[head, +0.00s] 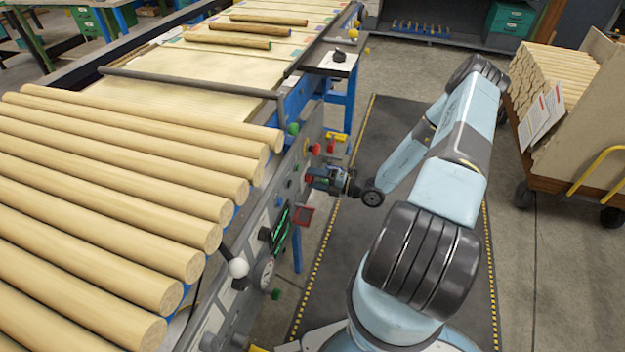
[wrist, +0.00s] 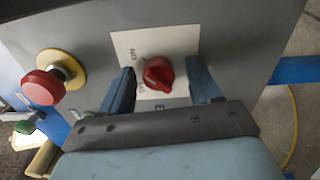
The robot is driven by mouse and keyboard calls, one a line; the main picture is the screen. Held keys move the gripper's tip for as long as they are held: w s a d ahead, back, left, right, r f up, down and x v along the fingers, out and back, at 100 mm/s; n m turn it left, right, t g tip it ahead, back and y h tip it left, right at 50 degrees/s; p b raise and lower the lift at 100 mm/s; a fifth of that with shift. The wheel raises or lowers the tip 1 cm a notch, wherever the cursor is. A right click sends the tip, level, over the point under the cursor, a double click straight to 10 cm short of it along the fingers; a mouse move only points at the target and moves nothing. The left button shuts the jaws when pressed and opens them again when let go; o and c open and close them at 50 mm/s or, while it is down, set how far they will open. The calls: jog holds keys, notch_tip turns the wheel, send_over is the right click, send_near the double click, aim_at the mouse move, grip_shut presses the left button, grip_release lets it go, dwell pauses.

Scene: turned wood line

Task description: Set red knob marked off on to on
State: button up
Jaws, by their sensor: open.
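The red knob (wrist: 158,74) sits on a white plate (wrist: 184,44) on the grey panel in the wrist view. My gripper (wrist: 161,80) is open, with one blue finger on each side of the knob. Gaps show between the fingers and the knob, so they look apart.
A red mushroom button on a yellow collar (wrist: 50,82) is left of the knob, with a green button (wrist: 25,127) lower left. A lever with a white ball (head: 238,268) sticks out nearer on the panel. Turned wood poles (head: 110,180) lie on the line.

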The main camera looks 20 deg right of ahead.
jog(key=v, duration=1.3)
jog(key=shift+s+d, duration=0.2)
jog(key=shift+d, duration=0.1)
jog(key=s+a+r+n+g+h, duration=0.1)
jog(key=a+r+n+g+h, duration=0.2)
jog(key=r+n, duration=0.6)
jog(key=s+a+r+n+g+h, duration=0.1)
jog(key=a+r+n+g, duration=0.1)
jog(key=r+n+g, duration=0.6)
jog(key=s+a+r+n+g+h, duration=0.1)
jog(key=a+r+n+h, duration=0.15)
jog(key=r+n, duration=0.7)
jog(key=s+a+r+n+t+h, duration=0.2)
jog(key=s+r+n, duration=0.6)
jog(key=r, duration=0.5)
jog(key=s+a+r+n+t+h, duration=0.3)
jog(key=s+r+n+t+h, duration=0.2)
jog(key=s+r, duration=0.4)
jog(key=shift+s+r+n+h, duration=0.35)
jog(key=shift+r+n+h, duration=0.2)
jog(key=shift+r+n, duration=1.05)
jog(key=shift+r+m, duration=0.25)
